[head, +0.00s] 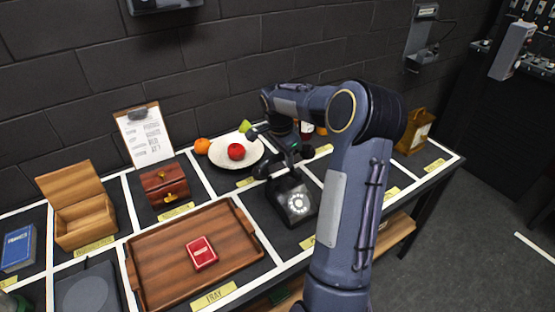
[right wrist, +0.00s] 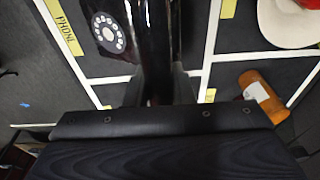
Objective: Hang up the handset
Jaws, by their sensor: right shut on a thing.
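The black rotary phone (head: 297,201) with a pale dial sits in its marked cell near the table's front, right of the tray. Its dial (right wrist: 107,32) also shows at the upper left of the right wrist view. My right gripper (head: 283,160) reaches in from the right and is over the back of the phone. It is shut on the glossy black handset (right wrist: 152,48), which runs up between the fingers in the right wrist view. The frames do not show clearly whether the handset touches the cradle. My left gripper is not in view.
A wooden tray (head: 150,250) with a red box (head: 201,252) lies left of the phone. Behind are a white plate (head: 222,150) with fruit, a small chest (head: 165,186) and a clipboard (head: 144,135). An orange bottle (right wrist: 264,97) lies near the gripper in the wrist view.

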